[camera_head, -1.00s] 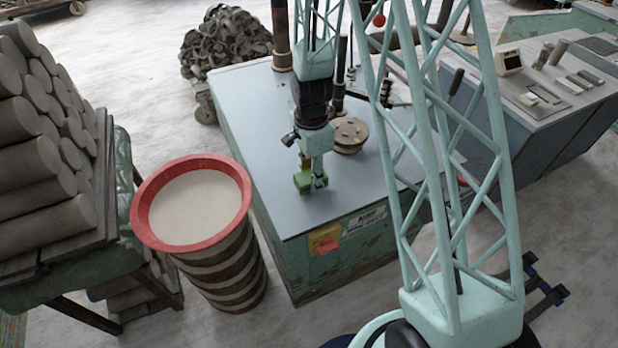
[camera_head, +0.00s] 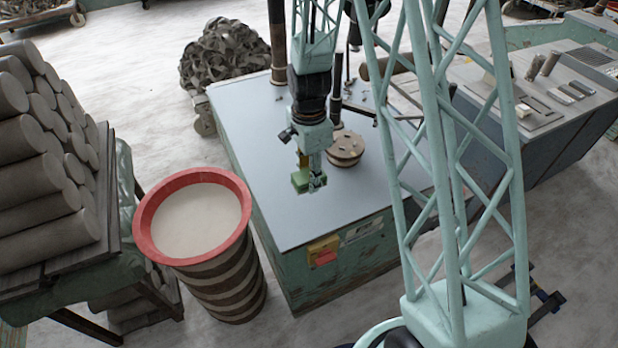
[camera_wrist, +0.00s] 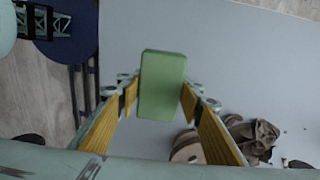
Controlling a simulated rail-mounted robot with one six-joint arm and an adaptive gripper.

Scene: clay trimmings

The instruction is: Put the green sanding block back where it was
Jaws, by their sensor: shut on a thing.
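The green sanding block (camera_head: 300,181) is at the end of my gripper (camera_head: 309,178), over the grey top of the machine cabinet (camera_head: 270,215). In the wrist view the green block (camera_wrist: 162,86) stands between the yellow pads of my gripper (camera_wrist: 161,92), which are shut on its sides. Its broad face shows upright in that picture. Whether its underside touches the cabinet top or hangs a little above it I cannot tell.
A round clay-coloured disc (camera_head: 345,148) lies on the cabinet top behind my gripper, near dark upright posts. A red-rimmed bin (camera_head: 150,246) stands left of the cabinet. Clay logs (camera_head: 40,150) are stacked further left. The cabinet top's front half is clear.

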